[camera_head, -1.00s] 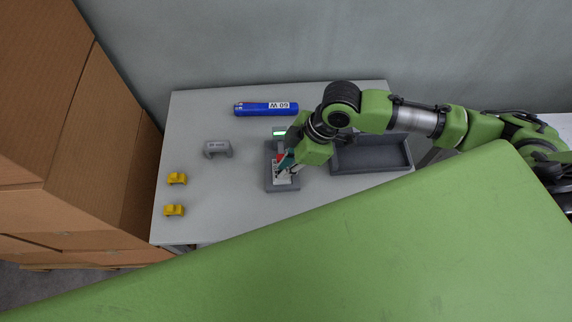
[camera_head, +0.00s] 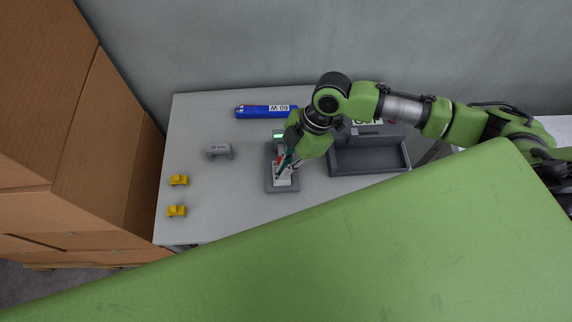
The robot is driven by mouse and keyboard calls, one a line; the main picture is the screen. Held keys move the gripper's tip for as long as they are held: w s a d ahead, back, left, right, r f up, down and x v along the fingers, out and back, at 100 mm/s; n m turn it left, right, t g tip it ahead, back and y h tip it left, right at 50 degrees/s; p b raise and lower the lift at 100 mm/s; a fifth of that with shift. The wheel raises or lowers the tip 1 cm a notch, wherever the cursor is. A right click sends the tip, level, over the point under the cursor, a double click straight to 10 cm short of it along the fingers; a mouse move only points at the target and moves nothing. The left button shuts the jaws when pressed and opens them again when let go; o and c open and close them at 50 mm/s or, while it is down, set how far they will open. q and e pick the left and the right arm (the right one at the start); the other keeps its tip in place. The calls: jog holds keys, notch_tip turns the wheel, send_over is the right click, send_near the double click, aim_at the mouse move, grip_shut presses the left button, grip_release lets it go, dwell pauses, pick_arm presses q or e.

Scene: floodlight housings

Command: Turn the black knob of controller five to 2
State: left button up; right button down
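A grey device base (camera_head: 283,187) stands near the middle of the table, with a white-faced unit (camera_head: 281,181) that has a red part on it and a small lit green display (camera_head: 279,136) at its back. My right gripper (camera_head: 283,171) reaches down over the white unit from the right, its fingers at or just above it. The fingers are small and partly covered by the wrist, so I cannot tell whether they are open or shut. A black knob and a controller number cannot be made out. My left gripper is not in view.
A blue cylinder marked 60 W (camera_head: 262,111) lies at the back. A grey bracket (camera_head: 219,151) and two yellow pieces (camera_head: 179,180) (camera_head: 177,211) are on the left. A dark grey open tray (camera_head: 368,168) is to the right. Cardboard boxes (camera_head: 50,110) stand left of the table.

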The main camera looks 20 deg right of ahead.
jog(key=n, duration=0.1)
jog(key=n+g, duration=0.1)
jog(key=n, duration=0.2)
jog(key=shift+w+a+n+g, duration=0.1)
jog(key=shift+w+n+g, duration=0.2)
jog(key=shift+g, duration=0.1)
dwell(0.4)
jog(key=c, duration=2.5)
grip_release()
jog(key=shift+s, duration=0.1)
jog(key=shift+h, duration=0.3)
jog(key=v, duration=1.2)
